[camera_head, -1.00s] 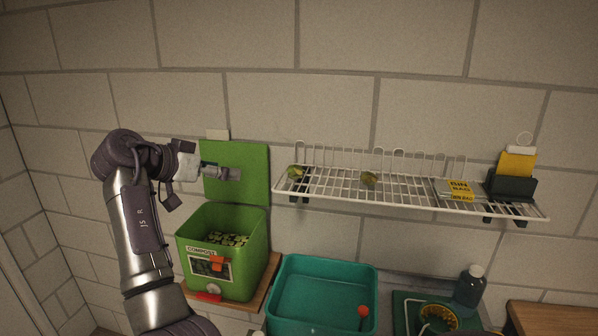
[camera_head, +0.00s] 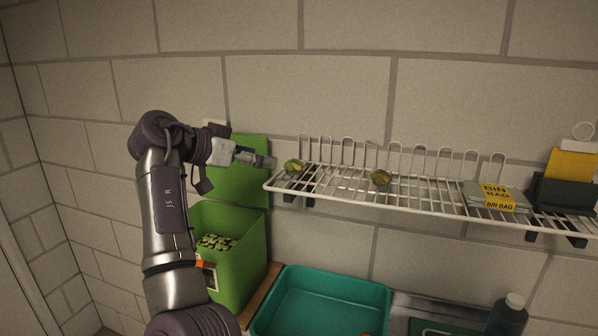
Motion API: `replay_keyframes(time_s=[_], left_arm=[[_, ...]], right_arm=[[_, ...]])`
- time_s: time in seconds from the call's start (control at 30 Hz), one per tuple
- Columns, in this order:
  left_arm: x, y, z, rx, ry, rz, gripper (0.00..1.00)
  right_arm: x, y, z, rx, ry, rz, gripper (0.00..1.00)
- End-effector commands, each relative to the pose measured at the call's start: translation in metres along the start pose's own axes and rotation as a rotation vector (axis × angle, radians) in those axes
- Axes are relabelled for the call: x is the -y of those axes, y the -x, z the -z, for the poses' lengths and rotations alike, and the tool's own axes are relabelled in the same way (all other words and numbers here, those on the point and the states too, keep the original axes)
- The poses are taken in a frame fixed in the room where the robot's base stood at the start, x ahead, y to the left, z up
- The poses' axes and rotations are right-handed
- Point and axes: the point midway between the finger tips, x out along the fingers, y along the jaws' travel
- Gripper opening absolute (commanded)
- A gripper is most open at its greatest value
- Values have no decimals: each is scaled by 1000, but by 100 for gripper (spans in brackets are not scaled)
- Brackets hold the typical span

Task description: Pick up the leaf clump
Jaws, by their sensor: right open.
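Two small green leaf clumps rest on the white wire rack. One leaf clump (camera_head: 293,167) is at the rack's left end, and another leaf clump (camera_head: 381,177) lies farther right, near the rack's middle. I cannot tell from the picture which one the task names. My right gripper (camera_head: 268,162) is open and empty, just left of the left clump, pointing right toward it. It looks close to the rack's left edge, with a small gap to the clump. My left gripper is out of view.
The wire rack (camera_head: 430,200) has upright loops along its back. Bin bag packs (camera_head: 497,197) and a dark holder (camera_head: 562,195) with a yellow item sit at its right. Below are a green compost bin (camera_head: 240,262), a teal tub (camera_head: 325,301) and a dark bottle (camera_head: 507,318).

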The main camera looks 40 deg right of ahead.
Motion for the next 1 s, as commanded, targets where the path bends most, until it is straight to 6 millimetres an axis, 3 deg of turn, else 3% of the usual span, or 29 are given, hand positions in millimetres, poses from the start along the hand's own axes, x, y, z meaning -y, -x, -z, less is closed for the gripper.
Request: replay_keyframes(time_s=[0.3,0.47,0.7,0.83,1.0], left_arm=[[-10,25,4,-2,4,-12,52],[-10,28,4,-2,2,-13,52],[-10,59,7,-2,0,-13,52],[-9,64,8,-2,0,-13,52],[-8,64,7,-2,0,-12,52]], right_arm=[[0,-58,3,0,1,-3,70],[0,-69,2,0,1,-1,70],[4,-98,1,1,4,-3,70],[4,-115,-2,0,3,-1,70],[5,-121,-5,-1,1,1,70]])
